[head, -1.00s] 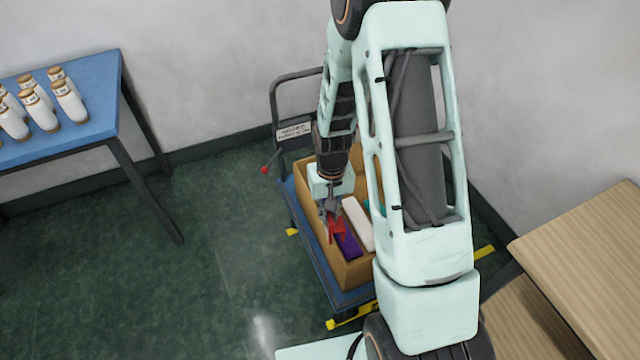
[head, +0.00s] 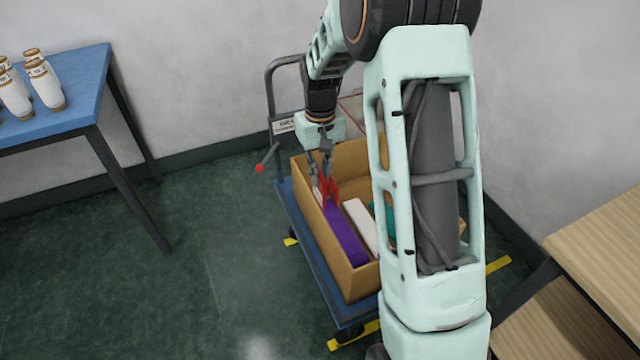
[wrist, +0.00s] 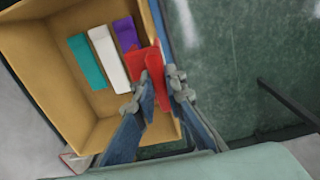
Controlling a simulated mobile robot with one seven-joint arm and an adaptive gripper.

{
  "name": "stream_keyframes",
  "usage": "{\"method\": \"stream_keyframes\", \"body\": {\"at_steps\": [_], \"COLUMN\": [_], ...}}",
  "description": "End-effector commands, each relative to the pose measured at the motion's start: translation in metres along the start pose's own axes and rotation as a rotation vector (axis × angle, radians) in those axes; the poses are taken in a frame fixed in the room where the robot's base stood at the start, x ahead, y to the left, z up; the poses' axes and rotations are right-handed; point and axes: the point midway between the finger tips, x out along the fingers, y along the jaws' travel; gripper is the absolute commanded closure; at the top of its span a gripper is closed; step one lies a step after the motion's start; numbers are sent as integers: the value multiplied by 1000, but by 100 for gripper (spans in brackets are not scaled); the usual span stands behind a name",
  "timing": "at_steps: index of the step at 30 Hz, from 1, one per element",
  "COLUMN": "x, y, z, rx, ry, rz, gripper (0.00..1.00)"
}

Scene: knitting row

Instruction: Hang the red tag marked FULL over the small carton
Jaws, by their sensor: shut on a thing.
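My gripper (head: 323,182) is shut on the red tag (head: 331,192), over the left wall of an open cardboard carton (head: 352,271). In the wrist view the red tag (wrist: 140,64) shows at the fingertips (wrist: 160,75), with red on both sides of one finger, at the carton's wall (wrist: 40,52). I cannot tell whether the tag touches the wall. No lettering on the tag can be read. Inside the carton lie a purple block (head: 343,235), a white block (head: 361,226) and a teal block (head: 390,219), partly hidden by my arm in the head view.
The carton stands on a blue cart (head: 300,213) with a grey handle (head: 270,85) and a red-tipped lever (head: 260,167). Yellow floor marks (head: 352,336) lie around it. A blue table (head: 70,112) with white bobbins is at left, a wooden table (head: 610,235) at right. Green floor between is clear.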

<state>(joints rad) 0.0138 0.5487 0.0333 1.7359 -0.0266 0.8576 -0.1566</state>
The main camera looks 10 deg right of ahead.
Motion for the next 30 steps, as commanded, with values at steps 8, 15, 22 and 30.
{"method": "stream_keyframes", "body": {"at_steps": [8,15,22,30], "x": [2,13,29,48], "y": [0,0,0,0], "z": [-3,-3,-3,-3], "rx": [-9,-8,-8,-8], "ry": [0,0,-1,-1], "rz": [0,0,0,0], "gripper": [100,100,100,100]}}
